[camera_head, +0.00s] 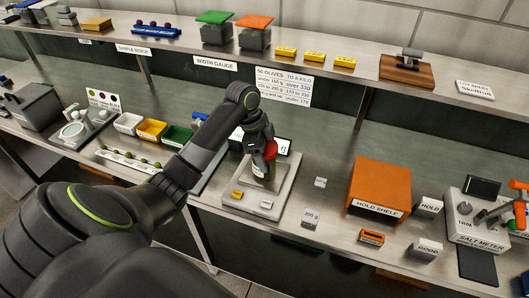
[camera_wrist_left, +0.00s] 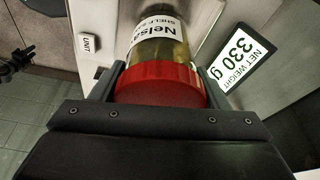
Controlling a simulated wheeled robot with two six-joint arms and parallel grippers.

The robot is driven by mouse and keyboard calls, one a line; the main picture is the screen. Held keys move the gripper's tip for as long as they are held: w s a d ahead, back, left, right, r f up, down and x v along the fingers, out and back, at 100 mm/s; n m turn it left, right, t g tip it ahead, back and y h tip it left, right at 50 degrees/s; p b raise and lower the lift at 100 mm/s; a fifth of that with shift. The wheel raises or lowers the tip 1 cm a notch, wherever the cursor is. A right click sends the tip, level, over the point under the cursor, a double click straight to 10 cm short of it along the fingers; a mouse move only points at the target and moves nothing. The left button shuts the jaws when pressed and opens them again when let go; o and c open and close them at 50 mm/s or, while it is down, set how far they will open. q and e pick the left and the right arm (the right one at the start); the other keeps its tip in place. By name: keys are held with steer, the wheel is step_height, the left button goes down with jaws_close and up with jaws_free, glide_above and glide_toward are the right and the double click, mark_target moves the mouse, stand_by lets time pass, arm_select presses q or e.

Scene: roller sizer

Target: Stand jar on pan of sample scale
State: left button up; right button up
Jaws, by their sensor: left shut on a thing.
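The jar (camera_head: 258,169) has a red lid, and a label and yellowish-green contents show in the left wrist view (camera_wrist_left: 160,45). My left gripper (camera_head: 264,152) is shut around the red lid from above, with a finger on each side. The jar is over the pan of the sample scale (camera_head: 285,190) and looks upright. Whether the jar's base touches the pan is hard to see. My right gripper is not in view.
An orange hold shelf (camera_head: 381,185) and a salt meter (camera_head: 478,222) stand to the right of the scale. A small 200 g block (camera_head: 311,217) lies nearby. Colored bins (camera_head: 151,129) are left. A raised shelf (camera_head: 310,65) runs behind.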

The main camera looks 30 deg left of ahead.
arm_select(q)
steer(key=shift+f, duration=0.1)
steer(key=o, duration=1.2)
steer(key=b+v, duration=0.1)
steer(key=v, duration=0.7)
steer(key=shift+b, duration=0.35)
steer(key=p+v, duration=0.3)
steer(key=v, duration=0.1)
steer(key=shift+d+p, duration=0.1)
steer(key=shift+p, duration=0.2)
